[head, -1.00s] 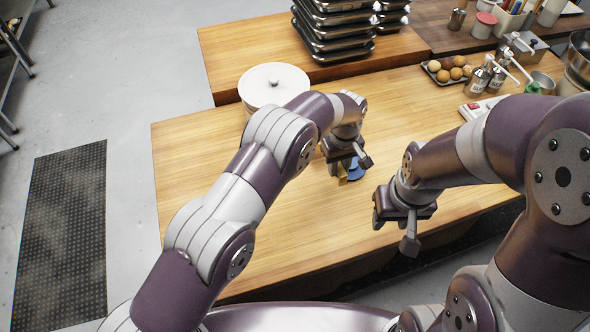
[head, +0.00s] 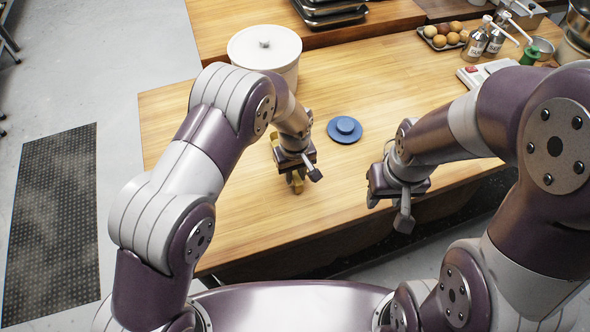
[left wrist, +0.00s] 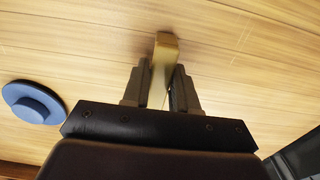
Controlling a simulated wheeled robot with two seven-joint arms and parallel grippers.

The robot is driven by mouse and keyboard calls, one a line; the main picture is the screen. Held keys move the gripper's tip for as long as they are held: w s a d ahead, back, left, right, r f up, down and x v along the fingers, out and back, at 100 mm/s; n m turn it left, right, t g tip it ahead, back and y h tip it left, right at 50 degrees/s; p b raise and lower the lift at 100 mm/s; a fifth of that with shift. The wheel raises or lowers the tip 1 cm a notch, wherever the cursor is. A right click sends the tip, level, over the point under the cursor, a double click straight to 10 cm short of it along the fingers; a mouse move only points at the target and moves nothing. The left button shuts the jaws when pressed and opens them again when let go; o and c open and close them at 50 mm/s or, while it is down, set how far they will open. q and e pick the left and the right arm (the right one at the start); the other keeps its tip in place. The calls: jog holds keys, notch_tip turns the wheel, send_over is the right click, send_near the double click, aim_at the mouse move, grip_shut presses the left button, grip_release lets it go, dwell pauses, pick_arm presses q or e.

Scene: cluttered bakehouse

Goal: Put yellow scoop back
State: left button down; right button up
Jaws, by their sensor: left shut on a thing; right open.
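The yellow scoop (head: 298,184) is held by my left gripper (head: 297,170) over the wooden table, left of the blue lid. Most of it is hidden behind the gripper in the head view. In the left wrist view its yellowish bar-like part (left wrist: 165,47) stands between the two fingers, which are shut on it. I cannot tell whether the scoop touches the table. My right gripper (head: 397,195) is open and empty near the table's front edge, right of the blue lid.
A round blue lid with a knob (head: 344,134) lies flat on the table (head: 230,220). A white lidded tub (head: 268,60) stands behind my left arm. Eggs in a tray (head: 425,34), pump bottles (head: 476,41) and a scale (head: 470,75) stand back right.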

pick_arm(q)
jog(key=shift+w+f, duration=0.15)
jog(key=shift+f, duration=0.05)
jog(key=shift+s, duration=0.2)
jog(key=c, duration=1.1)
grip_release()
jog(key=shift+o, duration=1.1)
jog(key=shift+w+f, duration=0.1)
notch_tip(320, 180, up, 12)
jog(key=b, duration=0.3)
jog(key=s+a+r+m+t, duration=0.1)
jog(key=s+a+r+m, duration=0.1)
jog(key=s+a, duration=1.4)
jog(key=a+m, duration=0.1)
jog(key=a, duration=0.3)
jog(key=shift+r+m, duration=0.2)
jog(key=shift+m, duration=0.2)
